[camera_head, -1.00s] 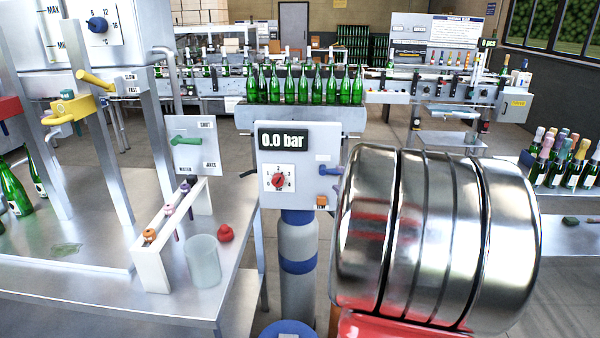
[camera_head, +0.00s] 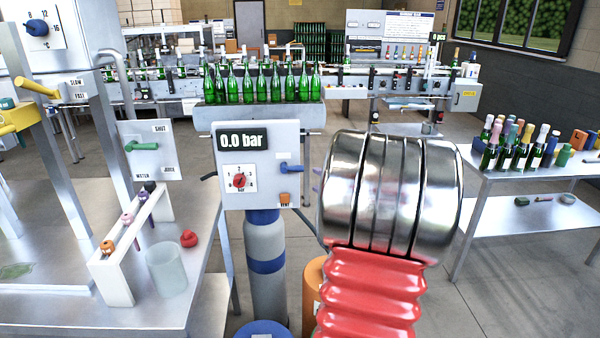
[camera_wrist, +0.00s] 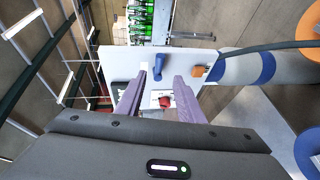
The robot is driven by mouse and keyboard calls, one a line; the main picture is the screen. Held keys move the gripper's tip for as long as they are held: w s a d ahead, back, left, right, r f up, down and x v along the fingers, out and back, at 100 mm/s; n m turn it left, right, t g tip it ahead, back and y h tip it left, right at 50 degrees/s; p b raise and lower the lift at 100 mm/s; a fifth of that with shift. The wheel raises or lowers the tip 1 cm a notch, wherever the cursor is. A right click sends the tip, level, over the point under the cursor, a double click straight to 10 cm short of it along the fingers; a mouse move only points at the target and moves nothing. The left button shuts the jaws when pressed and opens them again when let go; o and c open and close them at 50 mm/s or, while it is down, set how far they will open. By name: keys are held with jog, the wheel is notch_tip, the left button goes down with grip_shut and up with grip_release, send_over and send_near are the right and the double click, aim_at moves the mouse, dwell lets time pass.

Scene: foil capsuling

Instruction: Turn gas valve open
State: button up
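A white panel (camera_head: 255,190) with a black "0.0 bar" display (camera_head: 243,140) and a red dial (camera_head: 239,181) stands above a grey cylinder with blue bands (camera_head: 265,240). The blue valve handle (camera_head: 291,168) sits on the panel's right side, above an orange vent button (camera_head: 285,199). In the wrist view the blue handle (camera_wrist: 159,60) lies just beyond and between my gripper's purple fingertips (camera_wrist: 160,78). My gripper is open and empty. Whether a finger touches the handle I cannot tell. In the head view my arm hides most of the gripper.
A left bench holds a white rack (camera_head: 120,255), a clear cup (camera_head: 166,268) and a red knob-like piece (camera_head: 189,238). A green-handled panel (camera_head: 147,150) stands behind. An orange cylinder (camera_head: 312,285) stands beside the grey one. A dark hose (camera_wrist: 265,47) runs off the panel.

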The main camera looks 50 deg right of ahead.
aim_at(300, 169)
jog(key=x, duration=1.2)
jog(key=shift+w, duration=0.25)
jog(key=shift+c, duration=0.3)
